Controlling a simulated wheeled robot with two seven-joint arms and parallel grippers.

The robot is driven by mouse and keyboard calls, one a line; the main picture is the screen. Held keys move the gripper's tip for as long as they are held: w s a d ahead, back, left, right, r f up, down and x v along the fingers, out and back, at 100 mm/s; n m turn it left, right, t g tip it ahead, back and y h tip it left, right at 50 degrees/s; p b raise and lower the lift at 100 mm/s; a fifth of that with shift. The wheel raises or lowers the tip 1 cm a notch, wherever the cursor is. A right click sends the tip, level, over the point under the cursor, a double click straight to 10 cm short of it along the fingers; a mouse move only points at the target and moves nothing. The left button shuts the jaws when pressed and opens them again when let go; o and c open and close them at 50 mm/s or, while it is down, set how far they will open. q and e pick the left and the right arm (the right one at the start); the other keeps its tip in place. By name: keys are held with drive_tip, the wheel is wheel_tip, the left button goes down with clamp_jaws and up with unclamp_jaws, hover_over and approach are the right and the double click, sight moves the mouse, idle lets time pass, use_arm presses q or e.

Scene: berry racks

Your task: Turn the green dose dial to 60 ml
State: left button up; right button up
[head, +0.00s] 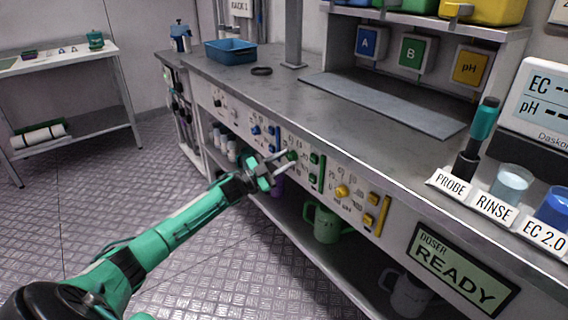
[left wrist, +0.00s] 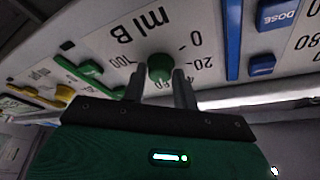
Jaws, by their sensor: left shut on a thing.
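The green dose dial (head: 292,155) sits on the front panel of the bench. In the left wrist view the dial (left wrist: 160,66) shows as a round green knob with a printed ml scale around it, seen upside down. My left gripper (head: 281,162) reaches the panel from the left. In the left wrist view its two dark fingers (left wrist: 160,84) stand on either side of the dial and are shut on it. The fingers cover part of the scale, and I cannot tell which mark the dial points to. My right gripper is not in view.
Blue dose buttons (left wrist: 262,65) lie right of the dial in the left wrist view. Yellow controls (head: 342,191) lie farther right along the panel in the head view. The doser display (head: 462,268) reads READY. A green jug (head: 325,224) stands on the shelf below.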

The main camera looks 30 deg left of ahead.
use_arm(q)
drive_tip(key=shift+a+m+g+h, duration=0.1)
drive_tip(key=shift+m+g+h, duration=0.3)
drive_tip(key=shift+m, duration=0.7)
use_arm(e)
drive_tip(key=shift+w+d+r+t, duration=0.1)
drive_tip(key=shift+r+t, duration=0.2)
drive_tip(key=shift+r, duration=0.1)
use_arm(q)
drive_tip(key=shift+m, duration=0.3)
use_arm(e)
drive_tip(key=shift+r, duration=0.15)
use_arm(q)
drive_tip(key=o, duration=1)
drive_tip(key=shift+c, duration=0.2)
drive_tip(key=shift+s+a, duration=0.1)
drive_tip(key=shift+s, duration=0.05)
drive_tip(key=p+v, duration=0.1)
drive_tip(key=v, duration=1.2)
drive_tip(key=shift+s+a, duration=0.15)
drive_tip(key=shift+s, duration=0.05)
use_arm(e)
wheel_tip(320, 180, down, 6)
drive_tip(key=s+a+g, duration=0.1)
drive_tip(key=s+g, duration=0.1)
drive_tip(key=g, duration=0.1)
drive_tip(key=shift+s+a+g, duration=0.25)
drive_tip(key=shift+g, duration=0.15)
use_arm(q)
drive_tip(key=shift+r, duration=0.1)
